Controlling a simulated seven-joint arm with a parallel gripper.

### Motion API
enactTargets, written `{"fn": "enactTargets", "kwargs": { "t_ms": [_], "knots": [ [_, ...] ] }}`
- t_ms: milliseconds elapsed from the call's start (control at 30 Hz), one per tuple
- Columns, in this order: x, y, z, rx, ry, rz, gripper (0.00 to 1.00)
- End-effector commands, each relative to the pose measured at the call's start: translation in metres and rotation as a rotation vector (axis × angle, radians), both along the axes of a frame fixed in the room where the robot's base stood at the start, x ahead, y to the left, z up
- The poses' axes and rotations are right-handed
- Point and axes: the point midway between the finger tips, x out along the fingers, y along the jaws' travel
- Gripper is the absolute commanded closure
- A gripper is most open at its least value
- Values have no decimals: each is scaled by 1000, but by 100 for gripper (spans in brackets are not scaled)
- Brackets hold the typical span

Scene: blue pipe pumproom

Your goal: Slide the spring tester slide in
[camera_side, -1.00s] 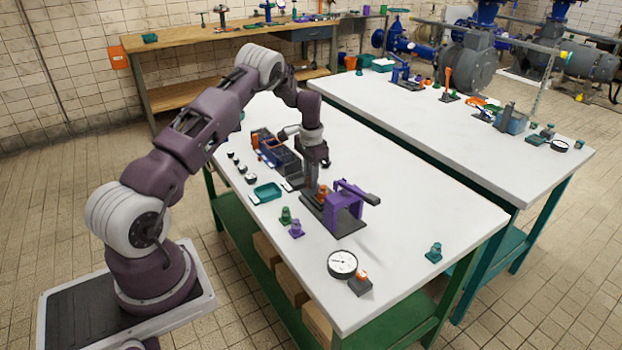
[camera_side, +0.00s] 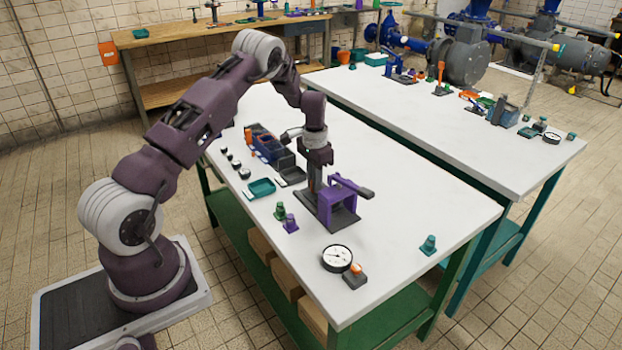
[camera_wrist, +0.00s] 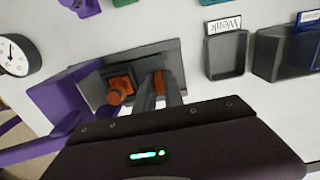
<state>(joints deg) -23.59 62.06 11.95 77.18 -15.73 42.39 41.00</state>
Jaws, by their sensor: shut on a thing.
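The spring tester has a purple frame (camera_side: 341,187) on a dark base plate (camera_side: 345,221), near the middle of the near table. In the wrist view its purple side (camera_wrist: 62,98) is at left. An orange plug-like part (camera_wrist: 120,89) stands on the plate beside the frame. My gripper (camera_wrist: 161,88) is shut on an orange upright piece (camera_wrist: 159,80), apparently the slide's grip, right of that part. In the side view my gripper (camera_side: 316,188) is low over the plate, left of the purple frame. The slide's body is mostly hidden by the fingers and wrist.
A teal tray (camera_side: 261,188), green and purple knobs (camera_side: 290,223), and a round gauge (camera_side: 337,258) surround the tester. Grey bins (camera_wrist: 226,55) stand to the right in the wrist view. The table right of the tester is mostly clear.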

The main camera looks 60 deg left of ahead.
Motion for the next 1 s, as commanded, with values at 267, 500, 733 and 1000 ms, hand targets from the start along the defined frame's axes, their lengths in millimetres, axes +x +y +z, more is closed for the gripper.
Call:
{"fn": "enactTargets", "kwargs": {
  "t_ms": [267, 500, 733, 1000],
  "knots": [
    [0, 1, 1, 1, -1, 0, 78],
    [1, 1, 5, 1, -2, 0, 78],
    [1, 1, 50, 2, -4, 0, 78],
    [0, 1, 72, 0, -1, 1, 78]
  ]
}}
